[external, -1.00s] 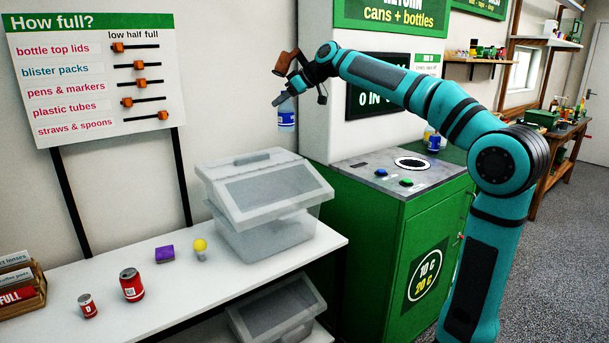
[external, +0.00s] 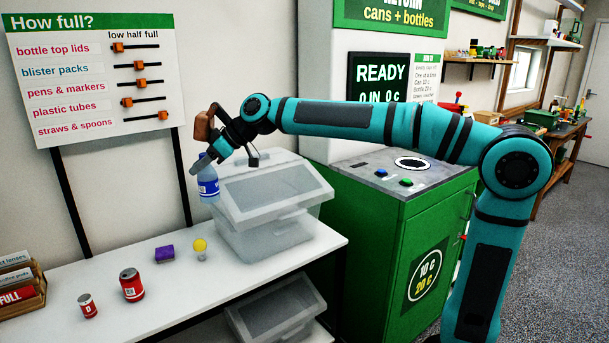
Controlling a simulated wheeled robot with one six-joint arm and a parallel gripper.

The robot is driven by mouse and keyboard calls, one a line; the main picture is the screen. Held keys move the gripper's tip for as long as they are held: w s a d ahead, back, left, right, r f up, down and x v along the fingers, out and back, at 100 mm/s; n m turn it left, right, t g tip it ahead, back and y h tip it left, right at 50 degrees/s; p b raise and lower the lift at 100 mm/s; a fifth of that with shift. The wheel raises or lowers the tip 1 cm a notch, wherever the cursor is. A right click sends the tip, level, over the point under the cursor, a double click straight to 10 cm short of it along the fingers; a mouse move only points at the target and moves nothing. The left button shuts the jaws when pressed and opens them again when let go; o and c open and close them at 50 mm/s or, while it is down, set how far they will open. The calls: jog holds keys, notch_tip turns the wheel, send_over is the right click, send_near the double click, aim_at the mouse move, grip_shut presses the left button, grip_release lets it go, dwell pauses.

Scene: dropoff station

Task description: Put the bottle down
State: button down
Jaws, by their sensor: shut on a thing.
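The bottle (external: 208,188) is clear with a blue and white label and hangs upright from my gripper (external: 206,163). My gripper is shut on its upper part. The bottle is above the white table (external: 190,285), near its back edge, just left of the grey lidded bin in the picture. Its bottom appears clear of the table top; the exact gap is hard to tell.
The clear grey bin (external: 265,230) stands close on the right. The green return machine (external: 375,240) is further right.

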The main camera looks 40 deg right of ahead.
jog(key=s+a+f, duration=0.2)
jog(key=a+f, duration=0.9)
jog(key=f, duration=1.4)
jog(key=shift+w+a+f+m+t, duration=0.15)
jog(key=shift+w+f+m+t, duration=0.15)
jog(key=shift+w, duration=0.1)
jog(key=shift+f, duration=0.1)
jog(key=c, duration=1.2)
grip_release()
jog(key=shift+v, duration=3.85)
